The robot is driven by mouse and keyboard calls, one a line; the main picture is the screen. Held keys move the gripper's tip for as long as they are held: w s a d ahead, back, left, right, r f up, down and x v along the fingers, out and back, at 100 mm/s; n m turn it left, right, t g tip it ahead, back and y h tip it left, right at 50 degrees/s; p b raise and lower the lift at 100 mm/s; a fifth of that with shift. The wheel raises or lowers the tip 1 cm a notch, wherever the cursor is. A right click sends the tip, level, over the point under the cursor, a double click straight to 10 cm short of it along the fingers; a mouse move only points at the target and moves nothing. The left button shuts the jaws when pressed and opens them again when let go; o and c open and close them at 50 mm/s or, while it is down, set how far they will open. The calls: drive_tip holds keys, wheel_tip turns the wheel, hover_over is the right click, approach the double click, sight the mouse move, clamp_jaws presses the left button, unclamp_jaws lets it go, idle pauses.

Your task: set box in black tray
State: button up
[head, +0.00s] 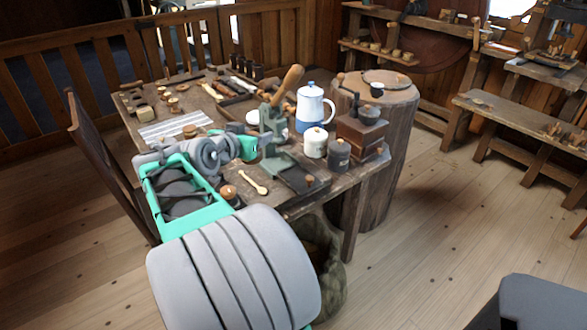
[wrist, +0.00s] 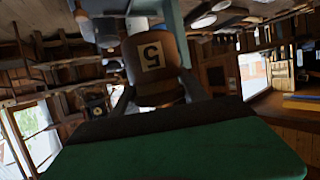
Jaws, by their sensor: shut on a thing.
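My gripper (wrist: 156,88) is shut on a brown box (wrist: 172,78) with a pale label reading 5, which shows between its two dark fingers in the wrist view. In the head view, the green body of my gripper (head: 246,147) is over the table, beside a green metal press. The held box is hard to make out there. The black tray (head: 290,181) lies on the table's near right part, to the right of and nearer than my gripper. A small copper-brown knobbed piece (head: 309,181) shows at its right end.
The green press (head: 272,130) with a wooden handle stands close to my gripper. A blue-and-white jug (head: 314,104), a white canister (head: 315,143), a grey canister (head: 339,154) and a brown wooden grinder (head: 360,135) crowd the right side. A wooden spoon (head: 252,182) lies left of the tray.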

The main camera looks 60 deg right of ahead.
drive_tip(key=s+d+f, duration=0.2)
drive_tip(key=d+f, duration=0.1)
drive_tip(key=d, duration=0.1)
drive_tip(key=s+d+f, duration=0.2)
drive_tip(key=d+f, duration=0.1)
drive_tip(key=d, duration=0.1)
drive_tip(key=s+d+f, duration=0.1)
drive_tip(key=d+f, duration=0.2)
drive_tip(key=d, duration=0.2)
drive_tip(key=shift+s+d, duration=0.1)
drive_tip(key=shift+s, duration=0.3)
drive_tip(key=shift+s+d+f, duration=0.1)
drive_tip(key=shift+d+f, duration=0.05)
drive_tip(key=shift+f, duration=0.8)
drive_tip(key=shift+d+f, duration=0.15)
drive_tip(key=shift+f, duration=0.8)
drive_tip(key=shift+f, duration=0.2)
drive_tip(key=o, duration=1.4)
drive_tip(key=shift+r, duration=0.1)
